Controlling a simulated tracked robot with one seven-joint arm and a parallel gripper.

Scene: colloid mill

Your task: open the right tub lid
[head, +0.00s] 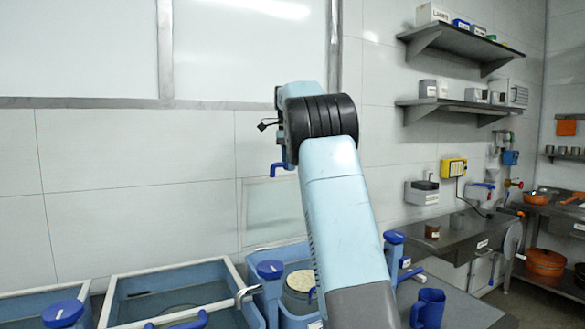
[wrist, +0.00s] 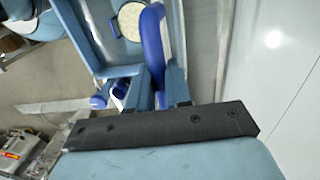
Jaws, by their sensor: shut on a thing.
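The right tub (head: 281,253) is at the bottom middle of the head view, partly behind my arm. A round container with pale contents (head: 300,281) shows in it, and its pale top also shows in the wrist view (wrist: 131,21). A clear panel, which looks like the right tub's lid (head: 272,214), stands raised near the wall behind the tub. A blue handle (head: 283,168) shows at its top edge. In the wrist view my gripper (wrist: 150,80) is shut on the blue handle (wrist: 153,40). In the head view my arm's wrist hides most of the gripper.
A second tub with a clear cover (head: 170,300) stands to the left, with a blue knob (head: 63,313) nearby. Wall shelves (head: 460,105) and a metal side table (head: 455,235) are further right. The wall is close behind.

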